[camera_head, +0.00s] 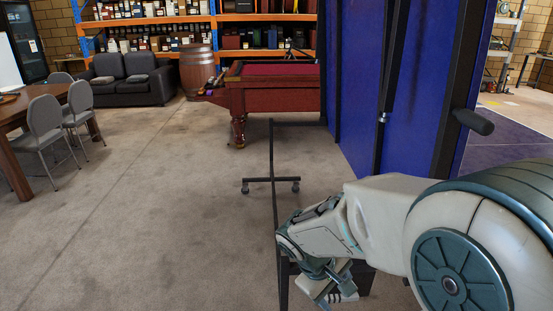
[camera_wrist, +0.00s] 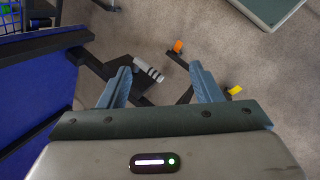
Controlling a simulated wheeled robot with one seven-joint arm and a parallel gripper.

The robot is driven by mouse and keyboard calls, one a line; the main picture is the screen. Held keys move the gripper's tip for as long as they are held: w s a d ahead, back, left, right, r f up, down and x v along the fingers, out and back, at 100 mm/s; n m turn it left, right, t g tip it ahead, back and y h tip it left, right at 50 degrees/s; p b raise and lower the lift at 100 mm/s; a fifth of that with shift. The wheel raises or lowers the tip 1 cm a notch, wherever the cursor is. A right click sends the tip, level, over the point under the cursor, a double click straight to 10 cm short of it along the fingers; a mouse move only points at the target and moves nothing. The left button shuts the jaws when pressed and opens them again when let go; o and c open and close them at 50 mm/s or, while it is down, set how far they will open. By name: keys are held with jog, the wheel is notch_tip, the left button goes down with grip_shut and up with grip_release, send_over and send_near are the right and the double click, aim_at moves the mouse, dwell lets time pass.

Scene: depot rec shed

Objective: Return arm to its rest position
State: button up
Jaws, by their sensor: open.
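My gripper (camera_head: 338,283) hangs low at the lower middle of the head view, with my arm reaching in from the right. In the wrist view its two blue-grey fingers (camera_wrist: 164,82) stand wide apart with nothing held between them. Past the fingertips, a white cylinder with dark bands (camera_wrist: 149,68) lies near dark frame bars below. It shows between the fingers but I see no contact.
A blue upright panel (camera_head: 355,85) with a black frame and handle stands close beside my arm. A wheeled foot (camera_head: 270,180) juts onto the floor. A red pool table (camera_head: 280,95) stands behind. Chairs (camera_head: 45,125) and a table are left. The middle-left floor is clear.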

jog(key=s+d+r+m+t+y+p, duration=0.1)
jog(key=s+r+m+y+p, duration=0.3)
jog(key=s+r, duration=0.5)
notch_tip(320, 180, up, 5)
jog(key=d+m+p, duration=0.1)
jog(key=m+p, duration=0.1)
jog(key=m, duration=0.1)
jog(key=shift+m+t+y, duration=0.3)
jog(key=shift+t+y, duration=0.1)
jog(key=shift+r, duration=0.1)
